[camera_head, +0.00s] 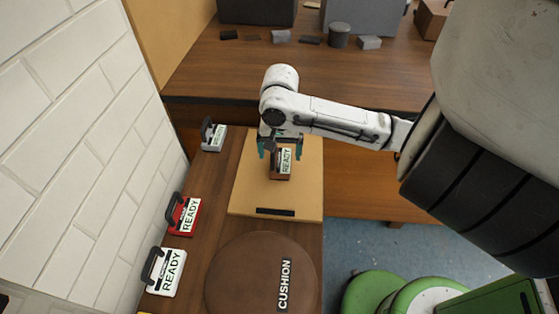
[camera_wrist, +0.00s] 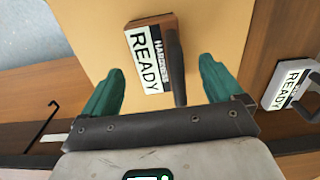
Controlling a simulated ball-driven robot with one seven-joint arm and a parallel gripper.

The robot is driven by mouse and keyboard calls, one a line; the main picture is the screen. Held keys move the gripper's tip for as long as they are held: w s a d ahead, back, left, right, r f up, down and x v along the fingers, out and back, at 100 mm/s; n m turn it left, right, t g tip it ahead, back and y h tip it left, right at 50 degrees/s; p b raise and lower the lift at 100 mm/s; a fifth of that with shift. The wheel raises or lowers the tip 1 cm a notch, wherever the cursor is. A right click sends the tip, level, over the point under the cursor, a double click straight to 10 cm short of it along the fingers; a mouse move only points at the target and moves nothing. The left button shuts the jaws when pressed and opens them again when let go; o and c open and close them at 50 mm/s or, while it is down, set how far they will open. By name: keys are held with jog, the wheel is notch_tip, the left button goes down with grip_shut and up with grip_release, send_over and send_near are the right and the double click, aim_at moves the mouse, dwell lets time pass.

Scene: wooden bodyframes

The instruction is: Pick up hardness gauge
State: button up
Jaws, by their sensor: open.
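The hardness gauge (camera_head: 280,174) is a small brown block with a dark handle and a white label reading READY. It rests on a tan board (camera_head: 248,192) on the wooden bench. In the wrist view the gauge (camera_wrist: 150,58) lies ahead of and partly between the teal fingertips, its label reading HARDNESS, partly blurred, and READY. My gripper (camera_head: 280,147) is open and empty over the board, at the far end of the gauge. In the wrist view my gripper (camera_wrist: 160,72) has a finger on each side, with gaps to the gauge. The exact height above it is hard to tell.
Other READY-labelled gauges stand along the white brick wall: a grey one (camera_head: 214,137), a red one (camera_head: 186,215) and a white one (camera_head: 165,271). A round brown cushion (camera_head: 240,275) lies nearer. Behind is a wooden table (camera_head: 215,75) with blocks. Blue floor is at right.

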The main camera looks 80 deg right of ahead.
aim_at(281, 160)
jog(key=shift+s+f, duration=0.1)
jog(key=shift+f, duration=1.65)
jog(key=c, duration=1.3)
